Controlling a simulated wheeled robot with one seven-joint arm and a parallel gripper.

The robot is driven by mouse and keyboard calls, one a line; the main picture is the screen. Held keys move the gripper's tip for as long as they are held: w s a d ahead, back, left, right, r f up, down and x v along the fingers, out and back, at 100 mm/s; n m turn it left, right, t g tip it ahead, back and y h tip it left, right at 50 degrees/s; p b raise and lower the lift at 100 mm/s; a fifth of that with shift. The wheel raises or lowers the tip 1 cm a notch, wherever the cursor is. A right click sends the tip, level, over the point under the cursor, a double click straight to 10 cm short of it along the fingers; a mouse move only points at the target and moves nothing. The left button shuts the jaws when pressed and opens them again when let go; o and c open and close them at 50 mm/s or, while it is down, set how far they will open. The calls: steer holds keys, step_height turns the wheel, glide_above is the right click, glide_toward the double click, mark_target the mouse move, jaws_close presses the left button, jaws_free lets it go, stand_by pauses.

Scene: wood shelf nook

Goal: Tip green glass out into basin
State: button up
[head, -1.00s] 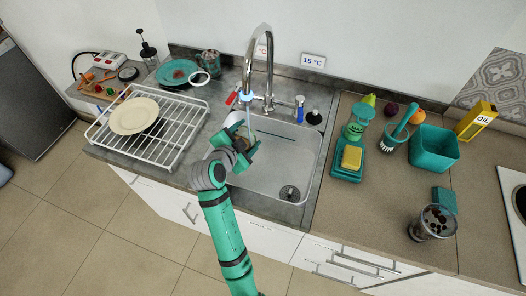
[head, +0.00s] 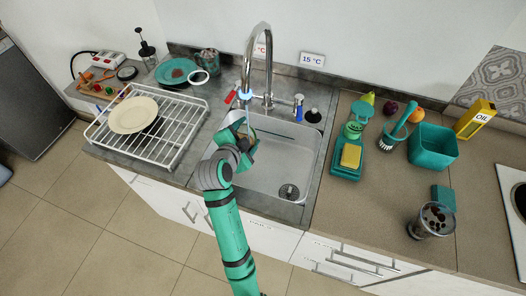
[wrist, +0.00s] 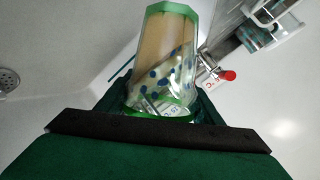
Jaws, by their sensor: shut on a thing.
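My gripper (head: 243,143) is over the left part of the sink basin (head: 276,175), below the tap spout (head: 247,92). In the wrist view, my gripper (wrist: 160,112) is shut on a clear glass (wrist: 165,55) with a green rim and blue dots. The glass sticks out beyond the fingers, its lower part between them. A tan patch shows through its wall; I cannot tell whether it is contents. In the head view the glass is small and partly hidden by my gripper. A thin pale-blue streak runs down from the spout near the glass.
A white dish rack (head: 165,140) with a cream plate (head: 133,115) stands left of the basin. The tap has red (head: 231,97) and blue (head: 298,107) handles. The basin's right part is clear.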

steer(key=shift+r+m, duration=0.15)
steer(key=shift+m, duration=0.15)
steer(key=shift+d+y+p, duration=0.1)
steer(key=shift+y+p, duration=0.2)
steer(key=shift+p, duration=0.05)
steer(key=shift+r+m, duration=0.15)
steer(key=shift+m, duration=0.15)
stand_by(0.4)
steer(key=shift+p, duration=0.3)
steer(key=shift+r+m+y, duration=0.1)
steer(key=shift+m+y, duration=0.2)
steer(key=shift+y, duration=0.1)
steer(key=shift+p, duration=0.3)
steer(key=shift+d+r, duration=0.1)
steer(key=shift+r, duration=0.05)
steer(key=shift+m+t, duration=0.3)
